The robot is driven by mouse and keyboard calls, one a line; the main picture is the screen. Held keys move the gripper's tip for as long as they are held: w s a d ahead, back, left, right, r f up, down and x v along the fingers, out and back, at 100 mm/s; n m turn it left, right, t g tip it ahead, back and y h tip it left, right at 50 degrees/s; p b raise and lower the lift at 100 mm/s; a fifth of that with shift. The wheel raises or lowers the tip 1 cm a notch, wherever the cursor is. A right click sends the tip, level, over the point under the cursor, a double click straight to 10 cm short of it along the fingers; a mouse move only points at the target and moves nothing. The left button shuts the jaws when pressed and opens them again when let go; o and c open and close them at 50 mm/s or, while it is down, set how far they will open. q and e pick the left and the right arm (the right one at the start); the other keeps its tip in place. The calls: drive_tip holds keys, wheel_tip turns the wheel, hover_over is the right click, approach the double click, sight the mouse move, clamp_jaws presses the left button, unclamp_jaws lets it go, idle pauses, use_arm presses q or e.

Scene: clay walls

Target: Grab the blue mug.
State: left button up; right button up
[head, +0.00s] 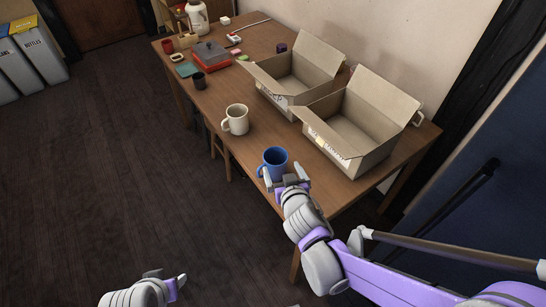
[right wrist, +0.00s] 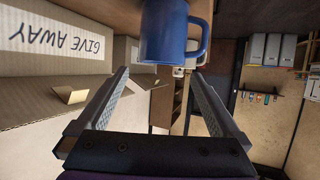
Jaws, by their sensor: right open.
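The blue mug (head: 274,161) stands upright near the front edge of the wooden table (head: 232,84), with its handle towards the left in the head view. My right gripper (head: 285,184) is open right beside the mug, on its near side. In the right wrist view the mug (right wrist: 165,32) is just beyond the two spread fingers of the gripper (right wrist: 163,88), and nothing is between them. I cannot tell whether a fingertip touches the mug. My left gripper (head: 166,280) is low over the floor, away from the table; its jaw opening is unclear.
A cream mug (head: 236,120) stands left of the blue mug. Two open cardboard boxes (head: 348,130) (head: 296,78) sit close behind; in the wrist view one is labelled "GIVE AWAY" (right wrist: 58,40). A dark cup (head: 199,81) and a red box (head: 211,58) are farther along the table.

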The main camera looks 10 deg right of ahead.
sight(273, 151)
drive_tip(key=shift+w+a+f, duration=0.1)
drive_tip(key=shift+w+f, duration=0.1)
drive_tip(key=shift+w, duration=0.45)
drive_tip(key=b+x, duration=0.1)
drive_tip(key=x, duration=0.3)
drive_tip(key=shift+w+a, duration=0.15)
drive_tip(key=shift+w, duration=0.05)
drive_tip(key=shift+b+x, duration=0.6)
drive_tip(key=shift+x, duration=2.2)
drive_tip(key=shift+c, duration=0.3)
drive_tip(key=c, duration=1.3)
